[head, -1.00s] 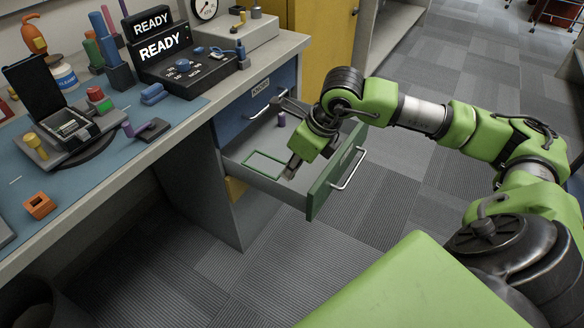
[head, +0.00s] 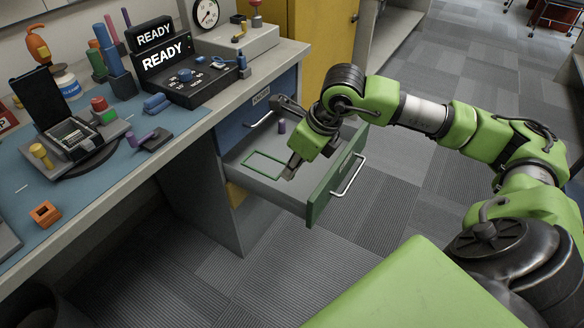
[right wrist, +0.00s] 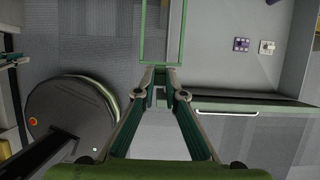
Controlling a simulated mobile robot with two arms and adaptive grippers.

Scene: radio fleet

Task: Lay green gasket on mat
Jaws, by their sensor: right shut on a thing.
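The green gasket (head: 258,172) is a thin, open rectangular frame. My right gripper (head: 290,172) is shut on its near short bar, and the rest extends away from the fingers. In the right wrist view the gasket (right wrist: 143,35) reaches upward from my right gripper (right wrist: 160,75), with carpet on its left and the drawer interior on its right. In the head view it overlaps the left part of the open drawer. The blue mat (head: 85,188) lies on the bench at the left, apart from the gasket. My left gripper is not in view.
The open drawer (head: 320,204) has a green front and holds a small purple piece (head: 281,126).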

